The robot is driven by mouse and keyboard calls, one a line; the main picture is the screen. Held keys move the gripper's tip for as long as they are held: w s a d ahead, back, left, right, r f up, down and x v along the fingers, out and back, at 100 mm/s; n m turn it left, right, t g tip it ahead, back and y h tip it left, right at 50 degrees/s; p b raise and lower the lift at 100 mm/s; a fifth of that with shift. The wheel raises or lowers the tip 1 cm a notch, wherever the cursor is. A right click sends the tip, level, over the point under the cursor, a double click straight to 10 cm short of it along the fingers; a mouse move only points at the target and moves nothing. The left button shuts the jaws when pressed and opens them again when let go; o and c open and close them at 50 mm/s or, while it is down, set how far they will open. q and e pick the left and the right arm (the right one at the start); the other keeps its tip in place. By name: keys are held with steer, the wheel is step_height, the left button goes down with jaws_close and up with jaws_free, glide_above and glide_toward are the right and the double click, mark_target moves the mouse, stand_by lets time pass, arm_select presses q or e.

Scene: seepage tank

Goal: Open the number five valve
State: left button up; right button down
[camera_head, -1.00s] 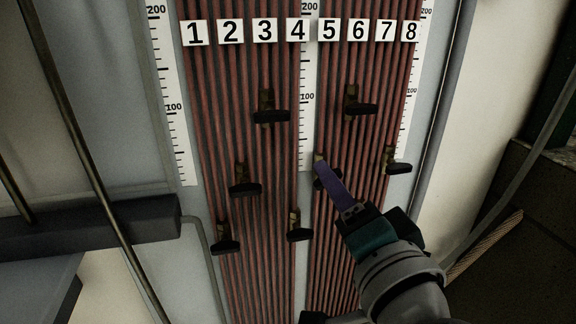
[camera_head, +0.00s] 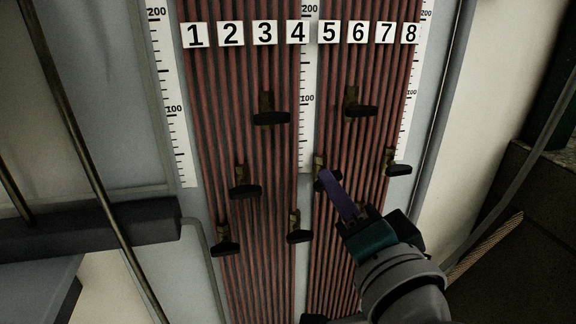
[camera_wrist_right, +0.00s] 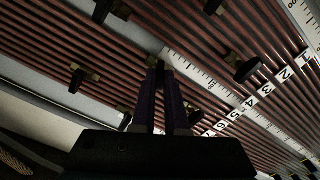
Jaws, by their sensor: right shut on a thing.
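A dark valve handle (camera_head: 322,185) on a small brass body (camera_head: 320,162) sits on the red tubes below the number 5 label (camera_head: 329,33). My right gripper (camera_head: 330,181) has purple fingers and reaches it from the lower right. Its fingertips cover much of the handle. In the right wrist view the fingers of my right gripper (camera_wrist_right: 160,72) are close together, shut on this handle, whose outline there is dark and partly hidden. My left gripper is in neither view.
Similar valves stand close by: one at upper right (camera_head: 353,110), one at right (camera_head: 398,168) and one at lower left (camera_head: 299,237). A white scale strip (camera_head: 307,140) runs just left of the gripped valve. A dark horizontal beam (camera_head: 90,228) is at left.

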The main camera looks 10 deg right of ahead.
steer(key=shift+n+p, duration=2.9)
steer(key=shift+n, duration=3.7)
steer(key=c, duration=0.9)
jaws_free()
steer(key=shift+c, duration=0.2)
